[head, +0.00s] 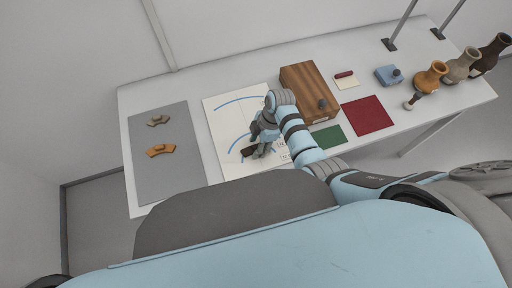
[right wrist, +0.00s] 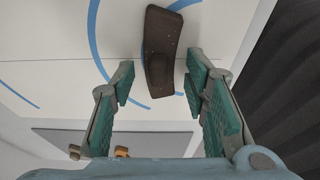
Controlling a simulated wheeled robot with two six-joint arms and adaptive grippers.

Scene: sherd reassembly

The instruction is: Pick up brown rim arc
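The dark brown rim arc (head: 247,152) lies on the white sheet (head: 232,165) with blue curved lines. In the right wrist view the arc (right wrist: 160,48) is a curved, speckled dark piece, its near end close to the space between the fingertips. My right gripper (head: 261,151) is over the sheet beside the arc and partly covers it in the head view. In the right wrist view the gripper (right wrist: 158,85) is open, with teal finger pads apart on either side and a gap to the arc. My left gripper is not in view.
A wooden box (head: 305,80), a red mat (head: 367,116), a green mat (head: 328,137) and a blue block (head: 387,75) lie right. Several vases stand at the right edge.

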